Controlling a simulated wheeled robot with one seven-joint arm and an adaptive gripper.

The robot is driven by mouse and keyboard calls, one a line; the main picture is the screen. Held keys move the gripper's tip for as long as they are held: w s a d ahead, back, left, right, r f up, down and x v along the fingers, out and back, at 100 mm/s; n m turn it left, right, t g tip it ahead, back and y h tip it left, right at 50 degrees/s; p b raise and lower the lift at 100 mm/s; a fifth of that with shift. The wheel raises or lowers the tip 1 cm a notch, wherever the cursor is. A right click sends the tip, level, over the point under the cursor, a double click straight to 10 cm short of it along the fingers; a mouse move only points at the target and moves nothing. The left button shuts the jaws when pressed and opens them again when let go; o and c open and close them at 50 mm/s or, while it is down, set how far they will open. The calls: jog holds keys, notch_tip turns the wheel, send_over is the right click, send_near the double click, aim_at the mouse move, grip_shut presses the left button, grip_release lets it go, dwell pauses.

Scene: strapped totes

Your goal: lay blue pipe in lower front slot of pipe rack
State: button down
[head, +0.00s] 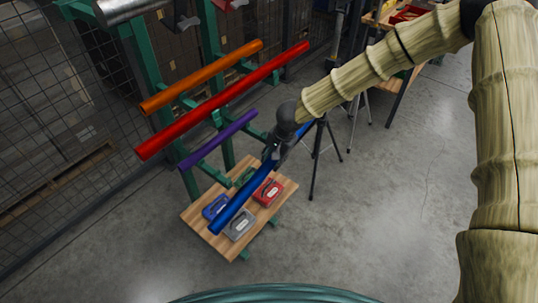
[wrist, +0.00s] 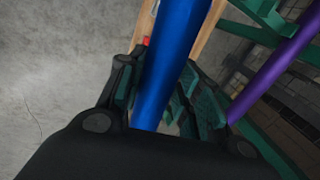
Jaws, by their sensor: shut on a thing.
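The blue pipe (head: 239,206) is in my gripper (head: 277,150), held near its middle and slanting in the head view from lower left to upper right. In the wrist view the blue pipe (wrist: 170,60) passes between the two fingers of my gripper (wrist: 163,92), which are shut on it. The green pipe rack (head: 147,70) stands at the left. It bears an orange pipe (head: 203,76), a red pipe (head: 225,100) and, lower, a purple pipe (head: 218,140). The blue pipe appears apart from the purple pipe. The lower front slot cannot be made out clearly.
A wooden shelf (head: 285,187) with several small strapped totes, among them a red tote (head: 267,192) and a grey tote (head: 239,224), lies below the blue pipe. A black tripod (head: 318,160) stands behind. Mesh fencing (head: 50,120) runs along the left. Floor at right is clear.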

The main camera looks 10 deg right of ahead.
jog(key=r, duration=0.1)
jog(key=w+a+r+m, duration=0.1)
jog(key=shift+w+a+r+t, duration=0.1)
jog(key=shift+w+r+t, duration=0.2)
jog(key=shift+t, duration=0.1)
jog(key=shift+w+a+b, duration=2.05)
jog(key=shift+w+a, duration=1.55)
jog(key=shift+w, duration=0.1)
notch_tip(320, 180, down, 7)
jog(key=shift+f, duration=0.1)
jog(key=c, duration=0.9)
grip_release()
jog(key=shift+s, duration=0.1)
